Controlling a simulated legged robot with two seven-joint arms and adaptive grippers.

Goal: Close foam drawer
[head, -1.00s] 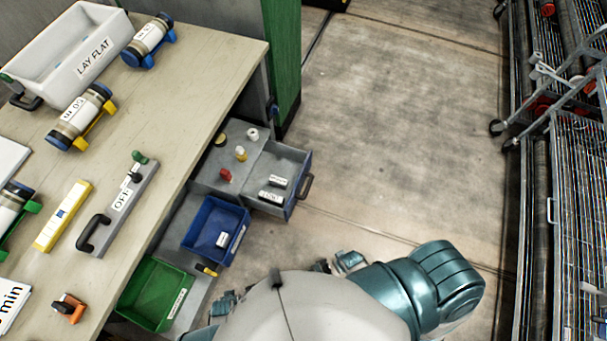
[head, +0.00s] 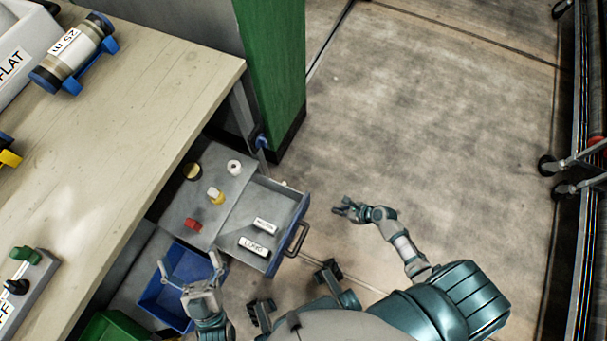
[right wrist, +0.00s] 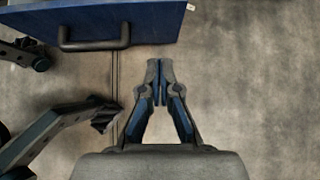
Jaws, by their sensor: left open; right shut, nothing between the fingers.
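The foam drawer (head: 289,206) is pulled out from under the bench. It holds two white labelled pieces (head: 254,244) and has a dark handle (head: 298,239) on its front. In the right wrist view its blue front (right wrist: 150,22) and handle (right wrist: 94,45) show at the upper left. My right gripper (head: 343,208) is shut and empty, out over the floor to the right of the drawer, apart from the handle; it also shows in the right wrist view (right wrist: 159,75). My left gripper (head: 190,271) is open, over the blue bin left of the drawer, holding nothing.
The blue bin (head: 150,298) and a green bin (head: 100,328) sit beside the drawer. The bench top (head: 120,130) is at the left. A green post (head: 272,70) stands behind the drawer. Metal carts (head: 590,160) line the right edge. The floor between is clear.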

